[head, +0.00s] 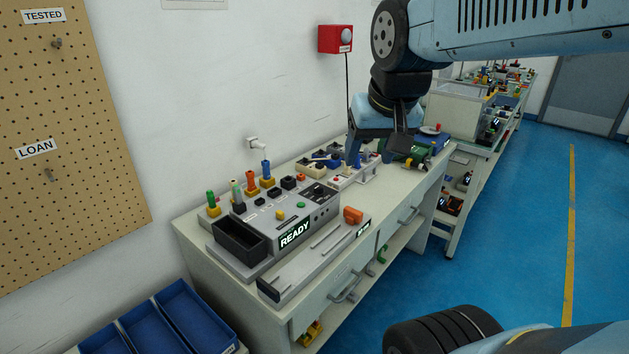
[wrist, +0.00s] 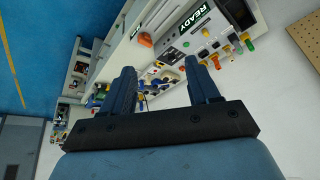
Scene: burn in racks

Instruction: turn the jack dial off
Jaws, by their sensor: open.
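My gripper (head: 370,158) hangs open over the bench, above a low white panel (head: 345,183) with small red and blue fittings. In the wrist view my gripper (wrist: 160,70) has its two dark fingers apart, with nothing held between them. Small blue and pale fittings of the panel (wrist: 163,73) show past the gap between the fingertips. I cannot tell which small fitting is the jack dial or how it is set; the hand and fingers hide part of that area. The fingers appear above the panel, but contact is unclear.
A grey test unit (head: 262,222) with a lit READY display (head: 294,234) stands left of the panel. Coloured plugs (head: 252,183) line the wall side. An orange block (head: 353,215) lies at the front. A green item (head: 396,147) sits behind. The blue floor (head: 510,240) is clear.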

